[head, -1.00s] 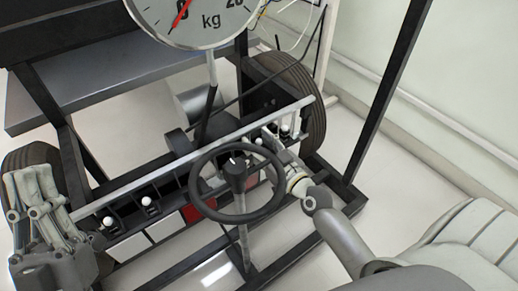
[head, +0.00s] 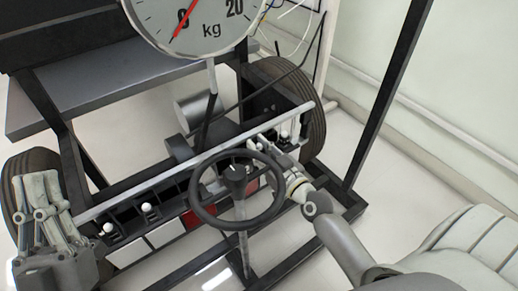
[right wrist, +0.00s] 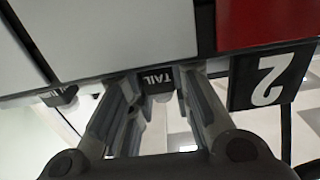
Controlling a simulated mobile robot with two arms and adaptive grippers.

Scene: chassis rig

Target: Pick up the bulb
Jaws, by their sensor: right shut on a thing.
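A small white bulb (head: 250,143) shows at the tips of my right gripper (head: 262,147), just behind the steering wheel in the head view. The right gripper is shut on it. In the right wrist view the fingers (right wrist: 158,112) stand on either side of a black socket label reading TAIL (right wrist: 158,79), and the bulb is not clear there. Other white bulbs stand upright on the black rail: one at the right (head: 284,134) and two at the left, (head: 107,228) and (head: 146,207).
The steering wheel (head: 238,222) stands close to my right arm. A kg dial (head: 195,18) hangs above the rig. White panels and a red panel (right wrist: 262,22) line the rail. A dark upright post (head: 382,95) and a pale seat (head: 470,245) are at the right.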

